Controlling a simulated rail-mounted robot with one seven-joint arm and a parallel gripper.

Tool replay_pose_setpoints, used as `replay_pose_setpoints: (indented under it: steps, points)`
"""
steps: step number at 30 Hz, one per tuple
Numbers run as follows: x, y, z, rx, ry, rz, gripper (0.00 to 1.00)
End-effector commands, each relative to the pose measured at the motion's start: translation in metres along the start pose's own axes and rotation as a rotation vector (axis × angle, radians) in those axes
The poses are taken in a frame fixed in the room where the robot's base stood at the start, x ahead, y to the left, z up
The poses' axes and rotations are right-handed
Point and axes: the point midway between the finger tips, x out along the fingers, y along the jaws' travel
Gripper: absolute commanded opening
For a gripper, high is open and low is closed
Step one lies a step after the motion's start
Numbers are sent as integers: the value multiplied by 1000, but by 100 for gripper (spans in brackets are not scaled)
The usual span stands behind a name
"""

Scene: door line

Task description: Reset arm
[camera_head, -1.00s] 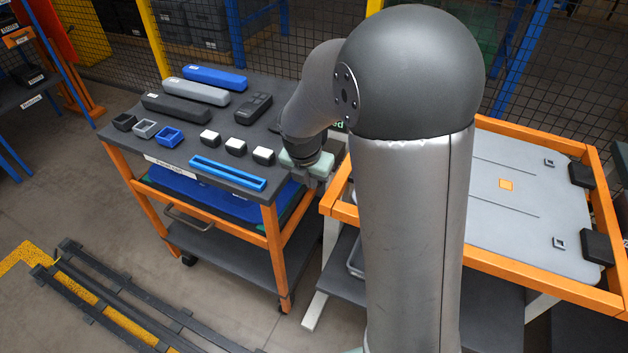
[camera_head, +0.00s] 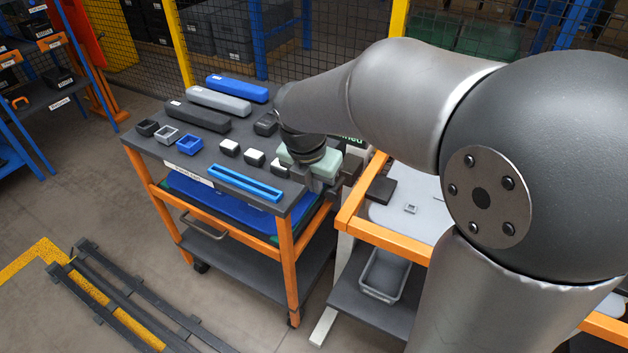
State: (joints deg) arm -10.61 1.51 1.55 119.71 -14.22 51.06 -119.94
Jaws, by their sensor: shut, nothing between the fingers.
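My arm reaches from the right across the picture, and its wrist hangs over the right end of the parts cart (camera_head: 232,165). My gripper (camera_head: 328,194) shows below the wrist, beside a pale green part of my arm's end, at the cart's right edge. It is shut and holds nothing. Its fingertips are small and partly hidden, so I cannot tell whether they touch the cart.
The cart top carries blue (camera_head: 237,88), grey (camera_head: 218,101) and black (camera_head: 198,115) handles, small boxes and a blue rail frame (camera_head: 246,183). An orange-framed table (camera_head: 385,238) stands right, partly behind my arm. Black floor rails (camera_head: 130,300) lie at left. Mesh fencing stands behind.

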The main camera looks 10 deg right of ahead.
Motion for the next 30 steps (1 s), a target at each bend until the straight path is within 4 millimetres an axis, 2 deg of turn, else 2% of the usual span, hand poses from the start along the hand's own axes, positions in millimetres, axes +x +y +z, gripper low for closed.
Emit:
replay_pose_setpoints:
  steps: [7, 10, 14, 18, 24, 27, 30]
  points:
    - [-4, -1, 0, 10, 1, 1, 0]
    - [-4, -14, -7, 181, 16, -2, 0]
    - [-5, -45, -25, 594, 51, -18, 0]
    - [-4, -81, -51, 1132, 92, -57, 0]
    - [1, -124, -90, 1854, 130, -145, 0]
    - [4, -138, -106, 2124, 137, -189, 0]
    - [6, -147, -116, 2306, 139, -223, 0]
